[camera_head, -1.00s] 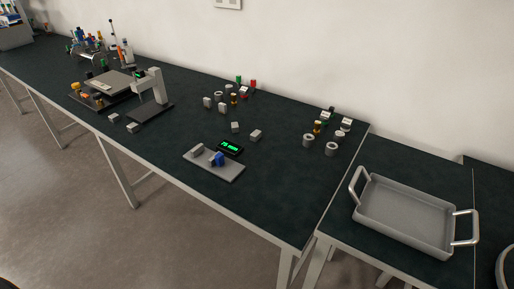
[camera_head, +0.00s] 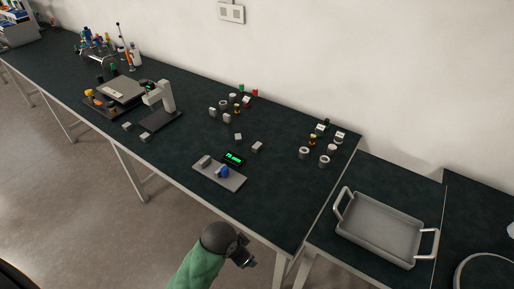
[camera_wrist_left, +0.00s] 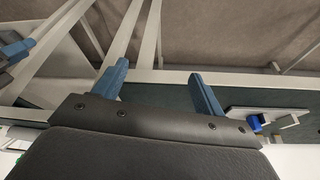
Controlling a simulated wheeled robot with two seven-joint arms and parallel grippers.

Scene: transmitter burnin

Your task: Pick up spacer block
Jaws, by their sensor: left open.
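Several small grey blocks lie on the dark bench, and I cannot tell which is the spacer block. In the head view one grey block (camera_head: 257,147) and a smaller one (camera_head: 238,137) lie behind a grey plate (camera_head: 228,182). Two more (camera_head: 145,137) lie near the bench's front edge at left. The plate carries a grey block (camera_head: 205,161) and a blue part (camera_head: 223,172). My left gripper (camera_head: 246,256) is in front of the bench edge, apart from all blocks. In the left wrist view its blue fingers (camera_wrist_left: 155,85) are spread with nothing between them. My right gripper is not identifiable.
A small green-lit display (camera_head: 234,158) stands behind the plate. A grey stand (camera_head: 163,98) is at left, with rings and cylinders (camera_head: 325,161) at right. A grey handled tray (camera_head: 380,225) sits on the lower right table. The bench's front right is clear.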

